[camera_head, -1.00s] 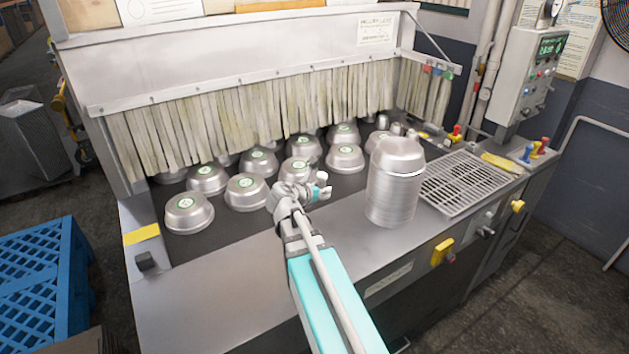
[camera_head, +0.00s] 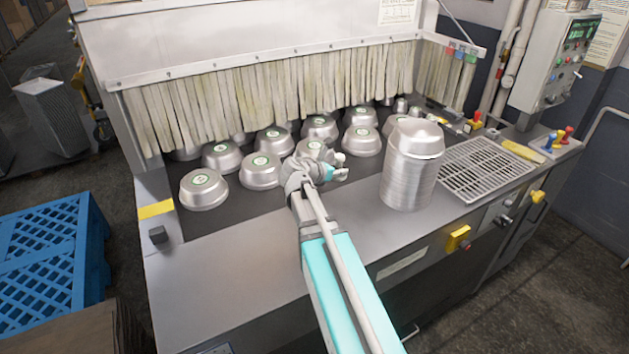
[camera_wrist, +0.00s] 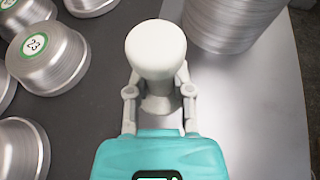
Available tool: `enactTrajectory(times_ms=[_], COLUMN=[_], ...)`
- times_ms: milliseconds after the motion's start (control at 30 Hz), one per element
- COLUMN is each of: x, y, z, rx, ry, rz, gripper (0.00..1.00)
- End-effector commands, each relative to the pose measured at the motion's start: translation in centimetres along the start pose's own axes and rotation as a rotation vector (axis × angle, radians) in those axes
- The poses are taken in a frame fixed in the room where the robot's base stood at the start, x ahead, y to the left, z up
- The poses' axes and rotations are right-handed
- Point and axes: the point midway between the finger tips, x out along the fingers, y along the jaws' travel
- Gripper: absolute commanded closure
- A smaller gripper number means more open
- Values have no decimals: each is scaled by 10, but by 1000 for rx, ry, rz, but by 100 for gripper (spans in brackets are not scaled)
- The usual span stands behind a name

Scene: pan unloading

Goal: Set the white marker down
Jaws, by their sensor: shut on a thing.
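The white marker (camera_wrist: 156,48) is a pale, round-topped piece in the wrist view, narrower below its head. My gripper (camera_wrist: 158,92) has one finger on each side of it and is shut on it. The marker's lower end is hidden by its own head and the gripper. In the head view my gripper (camera_head: 338,168) is over the front part of the dark conveyor bed, left of a tall stack of metal pans (camera_head: 409,180). The marker is too small there to make out clearly.
Several upturned metal pans with green-and-white labels (camera_head: 204,190) stand left of and behind my gripper. A strip curtain (camera_head: 250,95) hangs behind them. A metal grate (camera_head: 485,170) lies right of the stack. Bare steel ledge (camera_head: 240,260) runs along the front.

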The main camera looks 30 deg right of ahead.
Motion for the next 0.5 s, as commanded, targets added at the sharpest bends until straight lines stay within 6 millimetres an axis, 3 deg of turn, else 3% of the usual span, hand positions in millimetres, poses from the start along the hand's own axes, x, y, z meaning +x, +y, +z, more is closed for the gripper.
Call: enactTrajectory(times_ms=[400,500], x=[15,19], y=[75,79], z=[-33,-43], rx=[-1,0], ry=[-1,-1], rz=[0,-1], gripper=[100,100])
